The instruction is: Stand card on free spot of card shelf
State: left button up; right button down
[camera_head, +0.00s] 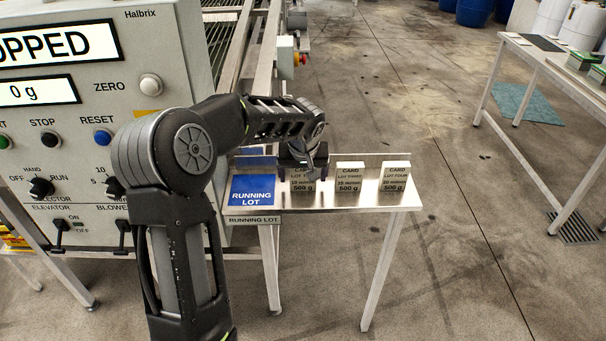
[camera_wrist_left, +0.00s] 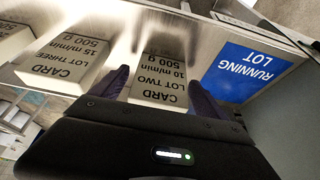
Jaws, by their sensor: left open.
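The card shelf (camera_head: 410,199) is a shiny metal ledge with a blue RUNNING LOT panel (camera_head: 253,189) at its left end; no card stands on the panel. Three pale cards stand in a row to its right: LOT TWO (camera_head: 303,185), LOT THREE (camera_head: 350,180) and LOT FOUR (camera_head: 395,179). My left gripper (camera_head: 304,168) is over the LOT TWO card, pointing down. In the left wrist view its open fingers (camera_wrist_left: 158,92) are on either side of the LOT TWO card (camera_wrist_left: 160,75); contact cannot be told. My arm hides part of the shelf's back left. My right gripper is not in view.
A grey control panel (camera_head: 105,85) with knobs and buttons stands close on the left. A low rail (camera_head: 370,155) runs along the shelf's back. Another table (camera_head: 545,60) stands far right; the floor between is clear.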

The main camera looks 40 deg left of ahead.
pick_arm(q)
jog(key=shift+r, duration=0.1)
jog(key=shift+r, duration=0.15)
jog(key=b+v, duration=0.1)
jog(key=v, duration=1)
jog(key=shift+s+d+r, duration=0.15)
jog(key=shift+d+r, duration=0.05)
jog(key=shift+r, duration=0.15)
jog(key=shift+f, duration=0.1)
